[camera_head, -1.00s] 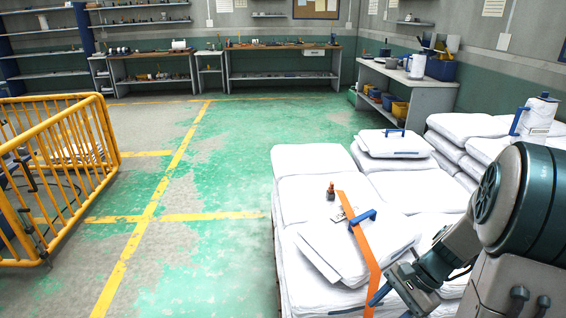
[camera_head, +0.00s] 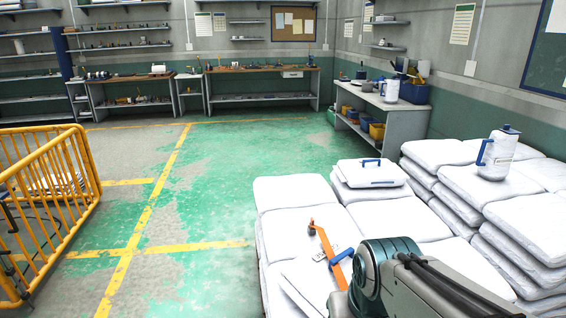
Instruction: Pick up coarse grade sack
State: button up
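A white sack with a blue handle and an orange strap (camera_head: 327,244) lies on the near stack, partly hidden by my arm. A second white sack with a blue handle (camera_head: 372,181) lies flat on the stack behind it. I cannot read any grade mark on either, so I cannot tell which is the coarse grade one. My arm's teal joint covers the right part of the strapped sack. My gripper is hidden behind the arm or below the picture edge, so its contact with the sack does not show.
White sacks (camera_head: 290,190) are piled at the near right. A white jug with a blue handle (camera_head: 497,155) stands on the right pile. A yellow railing (camera_head: 45,195) is at the left. The green floor (camera_head: 200,190) between is clear. Workbenches (camera_head: 262,72) line the back wall.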

aim_at(309, 279)
jog(key=u, duration=0.35)
jog(key=k, duration=1)
jog(key=u, duration=1)
jog(key=i, duration=1.35)
jog(key=z, duration=1.65)
jog(key=i, duration=0.6)
jog(key=z, duration=0.7)
